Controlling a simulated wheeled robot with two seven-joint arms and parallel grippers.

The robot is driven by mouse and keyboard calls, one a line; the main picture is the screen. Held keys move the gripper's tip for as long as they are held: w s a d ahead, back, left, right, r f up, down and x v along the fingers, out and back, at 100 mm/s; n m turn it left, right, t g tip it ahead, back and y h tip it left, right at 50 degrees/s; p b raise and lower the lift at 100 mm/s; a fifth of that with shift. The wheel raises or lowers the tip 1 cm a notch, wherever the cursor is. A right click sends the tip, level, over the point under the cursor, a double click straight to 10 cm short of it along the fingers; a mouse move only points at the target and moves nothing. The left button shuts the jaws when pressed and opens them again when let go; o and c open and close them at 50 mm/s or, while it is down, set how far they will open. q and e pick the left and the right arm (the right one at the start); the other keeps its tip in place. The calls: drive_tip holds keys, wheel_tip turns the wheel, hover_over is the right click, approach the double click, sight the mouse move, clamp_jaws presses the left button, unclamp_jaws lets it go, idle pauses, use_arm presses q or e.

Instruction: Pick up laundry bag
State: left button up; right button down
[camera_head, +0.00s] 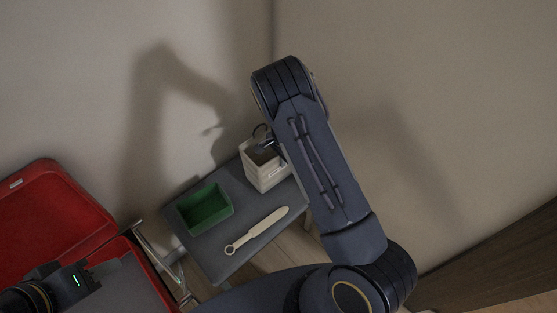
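A white, box-like bag (263,172) with an open top stands at the back right of a small grey table; I take it to be the laundry bag. A thin dark loop shows above its rim. My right gripper (268,144) is at the bag's top, mostly hidden behind my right forearm. Only a small dark part of it shows, and whether it grips the rim or loop is unclear. My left gripper (76,282) is at the bottom left, over the red suitcase and far from the bag; its fingers cannot be made out.
A green open tray (205,208) and a beige shoehorn-like tool (257,230) lie on the grey table (238,196). An open red suitcase (45,215) on a metal rack (160,258) stands left. Walls are close behind. A dark wooden panel (500,265) is at lower right.

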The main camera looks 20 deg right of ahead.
drive_tip(key=shift+r, duration=0.5)
drive_tip(key=s+a+r+p, duration=0.1)
drive_tip(key=s+a+r, duration=0.1)
drive_tip(key=s+r, duration=0.9)
drive_tip(key=s, duration=0.2)
drive_tip(key=shift+s+a+r, duration=0.3)
drive_tip(key=shift+s+r, duration=0.05)
drive_tip(key=shift+s, duration=0.05)
